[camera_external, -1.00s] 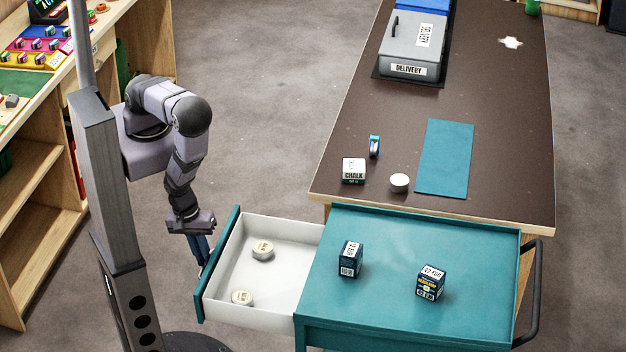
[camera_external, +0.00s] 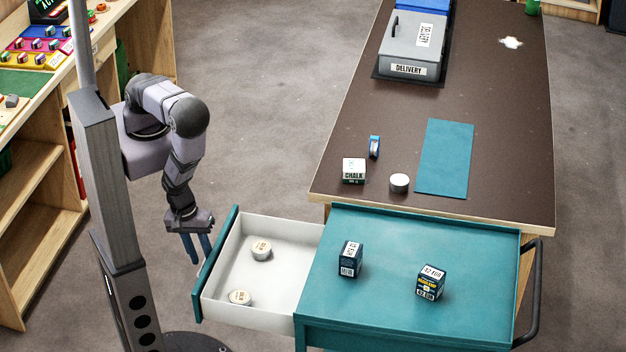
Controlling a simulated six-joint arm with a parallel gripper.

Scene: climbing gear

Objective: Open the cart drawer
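The teal cart (camera_external: 400,308) stands in front of the brown table. Its drawer (camera_external: 270,318) is pulled out to the left, with a white inside and a teal front panel (camera_external: 217,262). Two round white tins lie in the drawer, one farther back (camera_external: 261,249) and one near the front corner (camera_external: 240,297). My gripper (camera_external: 197,248) points down just left of the drawer front, with its two blue fingers apart and nothing between them. The drawer's handle is hidden from this side.
Two dark boxes (camera_external: 350,259) (camera_external: 431,282) stand on the cart top. The brown table (camera_external: 380,112) holds a chalk box (camera_external: 353,171), a white round tin (camera_external: 399,183), a blue tape-like item (camera_external: 374,146), a teal mat (camera_external: 444,157) and a grey delivery box (camera_external: 412,48). Shelving stands at left.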

